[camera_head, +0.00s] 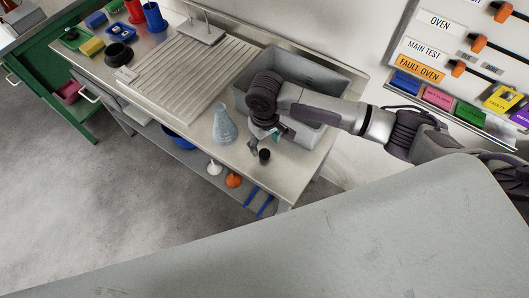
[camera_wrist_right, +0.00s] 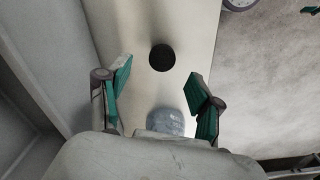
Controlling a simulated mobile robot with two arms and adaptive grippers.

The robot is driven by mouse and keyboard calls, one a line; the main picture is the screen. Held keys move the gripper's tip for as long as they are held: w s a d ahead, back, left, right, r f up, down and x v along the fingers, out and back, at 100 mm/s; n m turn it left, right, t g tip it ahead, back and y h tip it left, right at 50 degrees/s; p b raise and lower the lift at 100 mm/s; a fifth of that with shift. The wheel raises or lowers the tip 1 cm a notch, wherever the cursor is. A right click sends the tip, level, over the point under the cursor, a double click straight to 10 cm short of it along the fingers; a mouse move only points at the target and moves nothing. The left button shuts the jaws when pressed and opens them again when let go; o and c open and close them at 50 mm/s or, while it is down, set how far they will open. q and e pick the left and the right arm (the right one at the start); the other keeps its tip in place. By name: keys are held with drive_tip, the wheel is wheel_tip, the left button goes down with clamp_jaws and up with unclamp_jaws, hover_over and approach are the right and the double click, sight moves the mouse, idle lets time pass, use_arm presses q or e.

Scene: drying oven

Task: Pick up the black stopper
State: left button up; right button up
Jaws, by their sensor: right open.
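A clear conical flask (camera_head: 225,126) stands left of the gripper; a clear glassy shape (camera_wrist_right: 166,122) shows low between the fingers. My left gripper is not in view.
A grey sink basin (camera_head: 338,130) lies under and behind my right arm. A ribbed drainboard (camera_head: 165,72) is to the left. A white funnel (camera_head: 214,167) and an orange item (camera_head: 233,180) sit on the lower shelf. A large grey surface (camera_head: 300,240) fills the front.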

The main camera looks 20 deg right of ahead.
sight(265, 153)
wheel_tip(265, 153, down, 5)
drive_tip(key=shift+s+a+r+p, duration=0.1)
drive_tip(key=shift+p, duration=0.35)
drive_tip(key=c, duration=0.9)
